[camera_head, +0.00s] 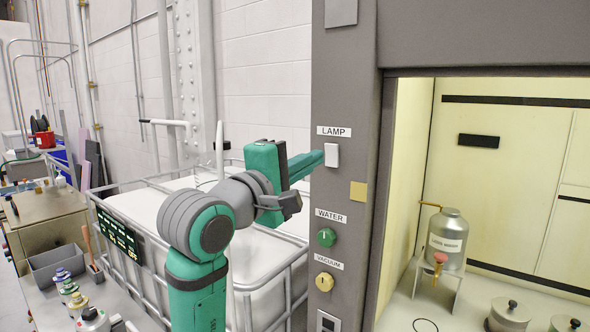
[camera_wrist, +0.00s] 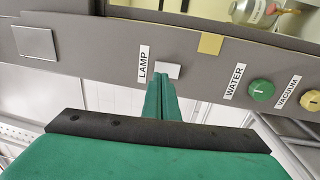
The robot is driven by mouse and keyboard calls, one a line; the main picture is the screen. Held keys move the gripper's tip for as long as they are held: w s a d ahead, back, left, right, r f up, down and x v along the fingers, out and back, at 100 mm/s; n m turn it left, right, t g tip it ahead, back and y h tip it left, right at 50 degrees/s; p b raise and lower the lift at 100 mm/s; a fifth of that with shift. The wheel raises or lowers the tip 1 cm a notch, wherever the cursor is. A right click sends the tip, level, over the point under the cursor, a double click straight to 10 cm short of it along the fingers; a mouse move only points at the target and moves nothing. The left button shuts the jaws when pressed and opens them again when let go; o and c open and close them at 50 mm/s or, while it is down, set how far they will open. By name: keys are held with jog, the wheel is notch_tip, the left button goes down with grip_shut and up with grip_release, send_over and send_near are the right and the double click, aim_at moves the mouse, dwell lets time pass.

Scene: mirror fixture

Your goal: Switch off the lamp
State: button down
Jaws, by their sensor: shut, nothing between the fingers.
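The lamp switch (camera_head: 332,155) is a white rocker on the grey panel, just below the LAMP label (camera_head: 334,131). My green gripper (camera_head: 322,157) is shut and empty, with its fingertips at the left edge of the switch in the head view. In the wrist view the fingertips (camera_wrist: 162,82) are right at the switch (camera_wrist: 168,71) and cover part of it. I cannot tell whether they touch it or which way the rocker is tilted. The inside of the cabinet (camera_head: 410,150) beside the panel looks brightly lit.
Below the switch are a yellow square (camera_head: 358,191), a green WATER knob (camera_head: 326,237) and a yellow VACUUM knob (camera_head: 325,282). A metal canister (camera_head: 447,238) stands in the cabinet. A white tank in a metal cage (camera_head: 270,255) is behind my arm.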

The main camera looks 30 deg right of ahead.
aim_at(328, 150)
jog(key=shift+x, duration=2.1)
jog(key=shift+d, duration=0.15)
jog(key=shift+w, duration=0.1)
jog(key=shift+w+a, duration=0.2)
jog(key=r+v, duration=0.3)
jog(key=v, duration=1)
jog(key=shift+a, duration=0.5)
